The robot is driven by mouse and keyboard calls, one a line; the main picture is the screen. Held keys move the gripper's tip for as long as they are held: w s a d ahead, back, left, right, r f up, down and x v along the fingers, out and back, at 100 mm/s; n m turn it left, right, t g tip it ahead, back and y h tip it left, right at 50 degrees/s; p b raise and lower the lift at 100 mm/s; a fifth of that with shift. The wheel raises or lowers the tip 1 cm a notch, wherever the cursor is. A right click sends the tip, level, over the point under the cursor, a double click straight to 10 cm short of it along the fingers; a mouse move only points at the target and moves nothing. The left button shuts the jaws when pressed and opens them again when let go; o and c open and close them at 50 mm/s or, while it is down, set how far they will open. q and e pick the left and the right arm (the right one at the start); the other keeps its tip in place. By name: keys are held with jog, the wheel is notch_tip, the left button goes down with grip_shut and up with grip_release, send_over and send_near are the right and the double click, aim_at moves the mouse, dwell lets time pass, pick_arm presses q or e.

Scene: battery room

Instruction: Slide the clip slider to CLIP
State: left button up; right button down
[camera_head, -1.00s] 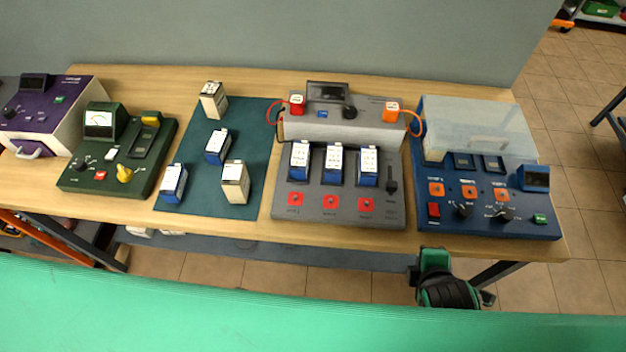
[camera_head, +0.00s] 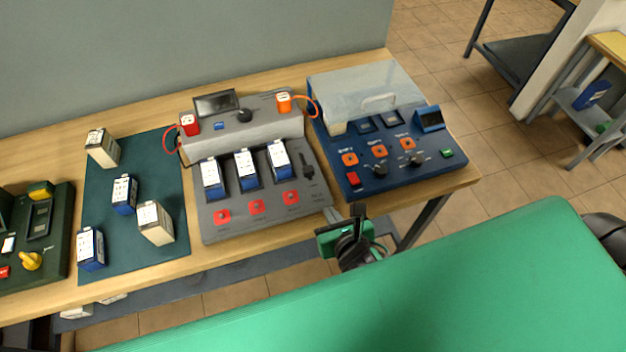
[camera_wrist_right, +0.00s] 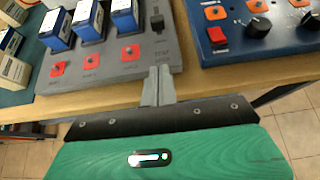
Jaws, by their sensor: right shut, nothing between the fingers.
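The clip slider appears to be the black knob (camera_head: 307,172) in a slot at the right side of the grey unit (camera_head: 320,207). Small lettering beside the slot is too small to read. My right gripper (camera_head: 357,211) is shut and empty at the bench's front edge, near the grey unit's front right corner. In the right wrist view its fingertips (camera_wrist_right: 160,70) point toward the unit, apart from the slider. My left gripper is not in view.
Three blue-and-white batteries (camera_head: 247,170) sit in the grey unit, beside the slider. A blue unit (camera_head: 400,185) with a clear cover stands close on the right. A dark green mat (camera_head: 150,185) with loose batteries lies on the left. A narrow bench strip separates the two units.

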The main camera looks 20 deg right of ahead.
jog(key=shift+w, duration=0.1)
dwell(0.3)
jog(key=p, duration=0.2)
send_near(309, 176)
jog(key=f, duration=0.1)
jog(key=w+f, duration=0.1)
jog(key=shift+w+f, duration=0.2)
jog(key=shift+f, duration=0.15)
jog(key=shift+w+f+p, duration=0.15)
jog(key=shift+w+p, duration=0.65)
jog(key=shift+w, duration=1.25)
